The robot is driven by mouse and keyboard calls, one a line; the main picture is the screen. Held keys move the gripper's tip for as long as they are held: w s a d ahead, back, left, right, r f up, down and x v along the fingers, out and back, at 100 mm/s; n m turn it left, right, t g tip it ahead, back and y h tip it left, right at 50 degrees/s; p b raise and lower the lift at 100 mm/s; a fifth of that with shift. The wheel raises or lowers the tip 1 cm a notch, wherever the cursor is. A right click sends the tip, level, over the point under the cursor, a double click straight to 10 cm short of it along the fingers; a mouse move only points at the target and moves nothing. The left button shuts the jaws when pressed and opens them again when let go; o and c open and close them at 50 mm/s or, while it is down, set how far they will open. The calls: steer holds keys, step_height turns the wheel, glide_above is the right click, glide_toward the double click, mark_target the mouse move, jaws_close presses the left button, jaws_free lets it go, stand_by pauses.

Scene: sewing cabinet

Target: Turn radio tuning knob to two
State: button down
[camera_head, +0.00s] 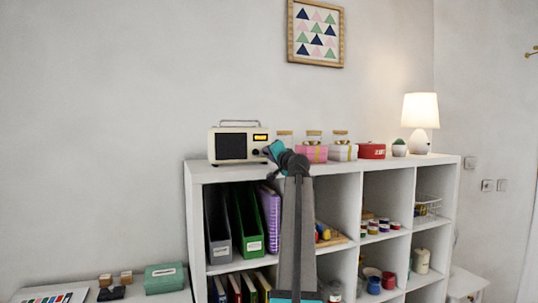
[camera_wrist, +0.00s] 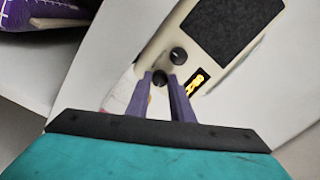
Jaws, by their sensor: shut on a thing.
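The cream radio (camera_head: 213,145) stands at the left end of the white shelf top, with a dark speaker panel and a small lit display. In the wrist view the radio (camera_wrist: 172,38) appears tilted, with a dark speaker grille (camera_wrist: 222,25) and a yellow-lit display (camera_wrist: 197,81). A black knob (camera_wrist: 178,55) with a light mark is free beside the fingers. In the head view my gripper (camera_head: 270,150) is at the radio's right front edge.
Lidded jars (camera_head: 313,135), a pink box (camera_head: 312,154), a white box (camera_head: 343,153), a red tin (camera_head: 372,151), a small plant (camera_head: 399,148) and a lit lamp (camera_head: 420,112) stand right of the radio. Binders fill the cubby below. The wall behind is bare near the radio.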

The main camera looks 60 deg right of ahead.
steer(key=m+p, duration=0.1)
steer(key=m, duration=0.2)
steer(key=shift+m, duration=0.4)
steer(key=shift+h, duration=0.3)
steer(key=c, duration=1.8)
jaws_free()
steer(key=shift+c, duration=0.2)
steer(key=shift+s+a, duration=0.1)
steer(key=r+b+v, duration=0.1)
steer(key=b+v, duration=0.2)
steer(key=v, duration=1)
steer(key=shift+s+a+f+b, duration=0.2)
steer(key=shift+s+f+b, duration=0.05)
steer(key=shift+f+b, duration=0.1)
